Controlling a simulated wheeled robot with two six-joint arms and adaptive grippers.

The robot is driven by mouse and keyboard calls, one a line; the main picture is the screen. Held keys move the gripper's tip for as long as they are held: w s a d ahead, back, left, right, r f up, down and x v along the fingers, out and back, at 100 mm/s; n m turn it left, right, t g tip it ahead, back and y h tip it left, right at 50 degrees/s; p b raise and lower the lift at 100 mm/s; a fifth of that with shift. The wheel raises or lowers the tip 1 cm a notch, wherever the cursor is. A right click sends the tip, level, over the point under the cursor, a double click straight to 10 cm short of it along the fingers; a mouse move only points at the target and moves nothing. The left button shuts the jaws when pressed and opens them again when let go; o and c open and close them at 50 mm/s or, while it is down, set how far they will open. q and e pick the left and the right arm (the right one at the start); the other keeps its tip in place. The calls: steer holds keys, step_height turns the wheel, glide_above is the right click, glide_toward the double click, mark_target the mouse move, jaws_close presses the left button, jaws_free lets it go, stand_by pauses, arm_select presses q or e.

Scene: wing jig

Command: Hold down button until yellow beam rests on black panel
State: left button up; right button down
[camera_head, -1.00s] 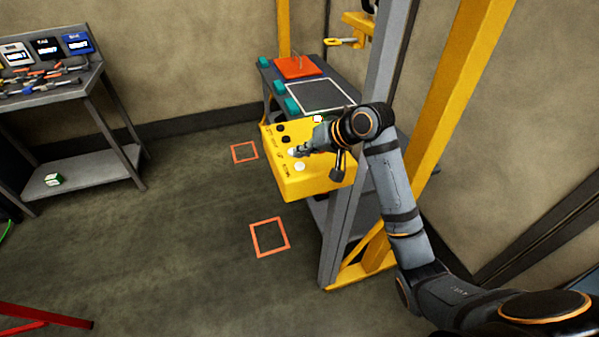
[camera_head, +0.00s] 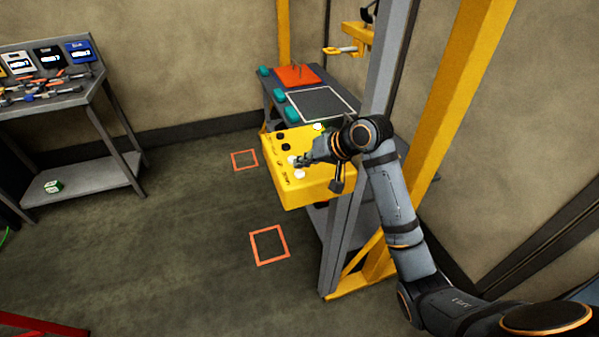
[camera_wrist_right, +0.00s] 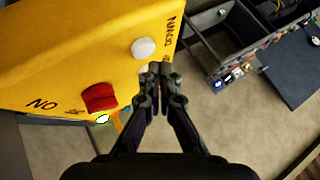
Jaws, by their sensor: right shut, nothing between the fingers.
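A yellow control box (camera_head: 316,188) with black and white buttons stands in front of the frame post in the head view. My right gripper (camera_head: 302,161) is shut and empty, its fingertips at the white buttons; it partly covers the box top. In the right wrist view the gripper (camera_wrist_right: 161,70) is close to the box face, beside a white button (camera_wrist_right: 143,48). I cannot tell whether the tips press a button. The black panel (camera_head: 325,104) with a white outline lies on the bench behind. A yellow beam-like part (camera_head: 345,49) hangs above the bench, apart from the panel. My left gripper is out of view.
A red switch (camera_wrist_right: 99,97) is on the box. An orange plate (camera_head: 297,76) and several teal blocks (camera_head: 292,115) are on the bench. A tool table (camera_head: 50,100) stands at the left. Yellow posts (camera_head: 450,110) rise at the right. The floor between is open.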

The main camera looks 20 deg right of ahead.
mark_target(302, 174)
steer(key=shift+f, duration=0.1)
stand_by(0.5)
steer(key=shift+f, duration=0.3)
steer(key=shift+f, duration=0.45)
stand_by(0.6)
steer(key=shift+r+p, duration=0.1)
steer(key=shift+p, duration=0.25)
stand_by(2.1)
steer(key=shift+r+p, duration=0.8)
steer(key=shift+p, duration=0.3)
step_height(302, 174, up, 5)
steer(key=p, duration=0.6)
steer(key=shift+r, duration=0.1)
